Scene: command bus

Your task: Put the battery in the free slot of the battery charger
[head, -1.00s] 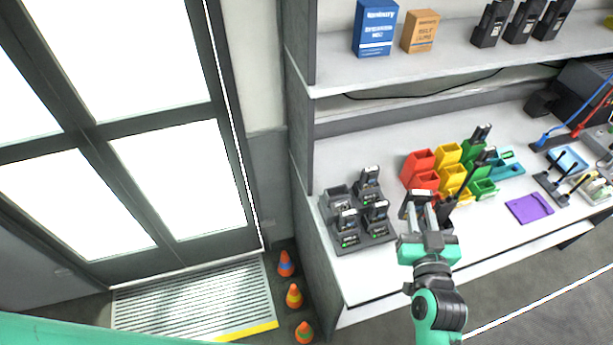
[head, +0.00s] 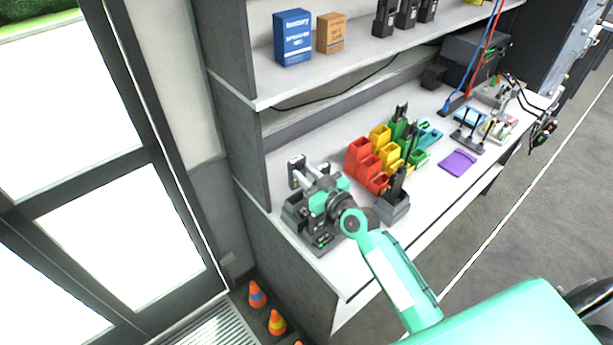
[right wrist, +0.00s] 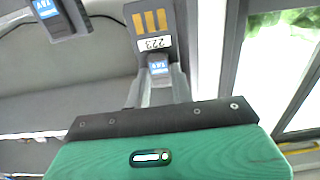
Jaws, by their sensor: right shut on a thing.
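My right gripper (head: 308,172) is over the battery charger (head: 325,243) at the left end of the bench. It is shut on a battery (right wrist: 152,25), dark with gold contacts and a label reading 223, which shows between the fingers in the right wrist view. In the head view the gripper and wrist hide most of the charger, including its free slot. I cannot tell whether the held battery touches the charger. Another battery (right wrist: 55,15) with a blue label shows at the upper left of the right wrist view. My left gripper is not in view.
Red bins (head: 364,160), yellow bins and green bins stand right of the charger. A grey holder (head: 393,209) with a black device is close to my right forearm. A purple pad (head: 459,161) lies further right. The shelf (head: 300,82) overhangs the back.

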